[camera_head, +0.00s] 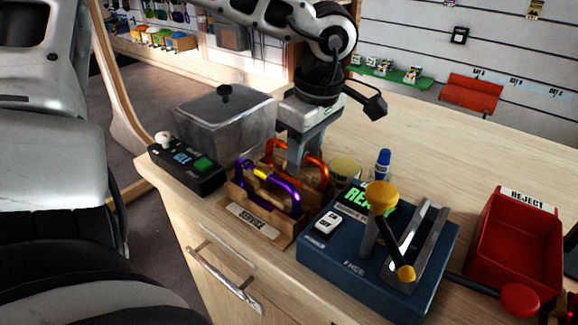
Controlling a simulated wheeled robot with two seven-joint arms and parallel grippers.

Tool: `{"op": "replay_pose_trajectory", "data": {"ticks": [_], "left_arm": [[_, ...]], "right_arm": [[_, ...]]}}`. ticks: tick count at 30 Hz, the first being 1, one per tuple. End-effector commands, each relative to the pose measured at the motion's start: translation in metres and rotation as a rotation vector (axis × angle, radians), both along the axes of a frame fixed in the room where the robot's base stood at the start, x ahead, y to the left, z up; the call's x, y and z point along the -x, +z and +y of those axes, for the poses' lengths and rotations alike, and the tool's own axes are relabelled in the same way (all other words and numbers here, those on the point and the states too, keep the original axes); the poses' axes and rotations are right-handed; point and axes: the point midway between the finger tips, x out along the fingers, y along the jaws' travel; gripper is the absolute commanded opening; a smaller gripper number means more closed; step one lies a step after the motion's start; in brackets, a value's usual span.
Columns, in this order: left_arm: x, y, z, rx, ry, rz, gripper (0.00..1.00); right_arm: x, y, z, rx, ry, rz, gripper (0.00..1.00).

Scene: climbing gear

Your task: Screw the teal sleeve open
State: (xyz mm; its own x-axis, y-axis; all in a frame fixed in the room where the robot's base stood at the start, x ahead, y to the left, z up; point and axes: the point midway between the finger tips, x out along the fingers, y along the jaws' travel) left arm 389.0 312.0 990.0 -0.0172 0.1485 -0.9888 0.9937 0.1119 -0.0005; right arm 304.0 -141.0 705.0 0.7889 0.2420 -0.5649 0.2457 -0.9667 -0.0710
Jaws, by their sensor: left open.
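A wooden rack (250,218) labelled SERVICE stands on the bench. It holds a purple carabiner (291,199) with a yellow part on its bar, and an orange carabiner (318,172) behind it. I make out no teal sleeve; one may be hidden behind my gripper. My left gripper (298,168) is open and points down over the back of the rack, in front of part of the orange carabiner. I cannot tell whether its fingers touch it. My right gripper does not show.
A blue machine (325,255) with a yellow-knobbed lever is right of the rack. A black box (172,172) and a grey lidded bin (215,125) are left. A yellow-topped jar (345,168) and blue-capped bottle (383,163) stand behind. A red REJECT bin (508,250) is far right.

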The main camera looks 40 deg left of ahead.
Motion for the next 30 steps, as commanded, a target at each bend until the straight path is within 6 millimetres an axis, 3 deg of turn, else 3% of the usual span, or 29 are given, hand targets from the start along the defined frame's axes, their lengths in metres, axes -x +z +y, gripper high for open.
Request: {"op": "replay_pose_trajectory", "data": {"ticks": [1,5,30], "left_arm": [[-0.001,-0.001,0.0,0.0,0.0,-0.001,0.4],[-0.002,0.0,0.0,0.0,-0.001,-0.001,0.4],[-0.002,0.028,0.0,0.0,-0.001,-0.003,0.4]], "right_arm": [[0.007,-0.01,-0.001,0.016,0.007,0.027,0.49],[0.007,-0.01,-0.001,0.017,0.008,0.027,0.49],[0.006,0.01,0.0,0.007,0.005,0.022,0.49]]}}
